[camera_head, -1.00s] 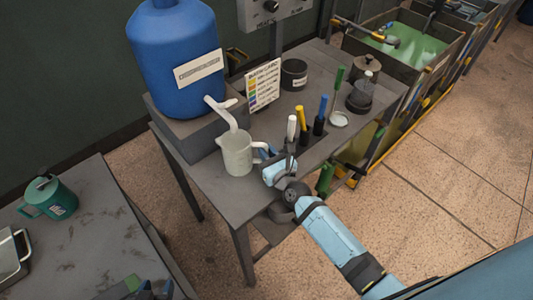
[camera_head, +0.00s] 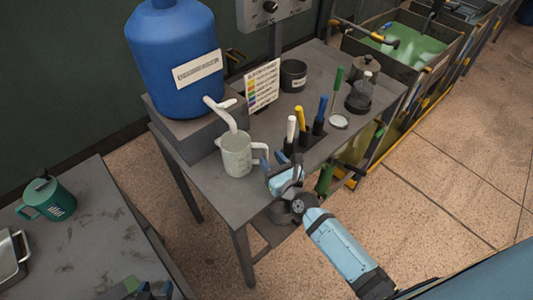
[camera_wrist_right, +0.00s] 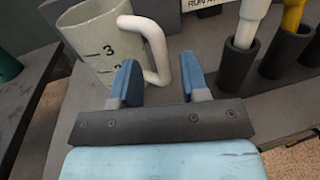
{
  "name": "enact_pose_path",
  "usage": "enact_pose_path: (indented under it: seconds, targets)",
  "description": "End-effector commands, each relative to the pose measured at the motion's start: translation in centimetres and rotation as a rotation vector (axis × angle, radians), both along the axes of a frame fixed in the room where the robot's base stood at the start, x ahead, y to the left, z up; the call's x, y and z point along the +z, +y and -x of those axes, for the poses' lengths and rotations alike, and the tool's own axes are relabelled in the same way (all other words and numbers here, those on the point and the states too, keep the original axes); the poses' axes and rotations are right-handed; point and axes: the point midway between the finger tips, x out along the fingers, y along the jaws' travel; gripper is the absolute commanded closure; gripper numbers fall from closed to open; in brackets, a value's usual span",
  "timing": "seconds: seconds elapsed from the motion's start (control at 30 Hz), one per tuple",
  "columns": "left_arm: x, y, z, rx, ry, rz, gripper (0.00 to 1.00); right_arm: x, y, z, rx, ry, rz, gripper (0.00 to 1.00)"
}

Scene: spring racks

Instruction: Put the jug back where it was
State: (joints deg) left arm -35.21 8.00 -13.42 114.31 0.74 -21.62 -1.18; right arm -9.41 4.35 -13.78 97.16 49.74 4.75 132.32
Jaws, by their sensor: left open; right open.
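The pale grey-white jug (camera_head: 236,155) stands upright on the near edge of the metal table (camera_head: 215,189), below the white spout of the blue drum. In the right wrist view the jug (camera_wrist_right: 95,45) shows its printed marks, and its handle (camera_wrist_right: 147,47) points toward my gripper. My right gripper (camera_head: 272,160) is open beside the handle; in the right wrist view its blue fingers (camera_wrist_right: 158,82) are apart, with the handle just beyond the left finger.
The blue drum (camera_head: 175,55) stands on a grey block behind the jug. Several coloured handles in dark holders, such as the white one (camera_head: 291,128), stand right of the jug. A green mug (camera_head: 48,198) sits on the left table. Bare tabletop lies left of the jug.

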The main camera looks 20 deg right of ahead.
Motion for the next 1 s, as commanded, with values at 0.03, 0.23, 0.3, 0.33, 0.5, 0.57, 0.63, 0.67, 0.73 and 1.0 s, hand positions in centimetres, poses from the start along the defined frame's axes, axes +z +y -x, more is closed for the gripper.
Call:
enact_pose_path:
  seconds: [0.03,0.23,0.3,0.33,0.5,0.57,0.63,0.67,0.73,1.0]
  targets:
    - [-0.4,0.0,0.0,0.0,0.001,0.0,0.48,-0.3,-0.3,1.4,0.0,0.002,0.0,0.59]
    - [-1.2,0.0,0.1,0.0,0.003,-0.001,0.48,-0.2,-1.0,5.4,0.001,0.001,0.0,0.59]
    - [-1.4,0.0,0.1,0.0,0.004,-0.001,0.48,-0.2,-1.3,6.5,0.001,0.001,0.001,0.59]
    - [-1.5,0.0,0.1,0.0,0.004,-0.001,0.48,-0.2,-1.3,6.9,0.001,0.001,0.001,0.59]
    - [-1.7,0.0,0.1,0.0,0.004,-0.001,0.48,-0.1,-1.5,8.2,0.003,-0.001,0.014,0.59]
    - [-1.6,0.0,0.1,0.0,0.004,-0.001,0.48,-0.2,-1.4,8.6,0.009,-0.003,0.06,0.59]
    - [-1.6,0.0,0.1,-0.001,0.004,-0.001,0.48,-0.5,-1.2,9.0,0.027,-0.012,0.171,0.59]
    - [-1.6,0.0,0.1,-0.001,0.004,-0.001,0.48,-0.7,-1.1,9.3,0.037,-0.018,0.239,0.59]
    - [-1.6,0.0,0.1,-0.001,0.003,0.0,0.48,-1.3,-0.7,10.2,0.069,-0.035,0.436,0.59]
    - [-1.4,0.0,0.0,-0.001,0.0,0.001,0.48,-4.3,0.5,14.1,0.266,-0.163,1.354,0.59]
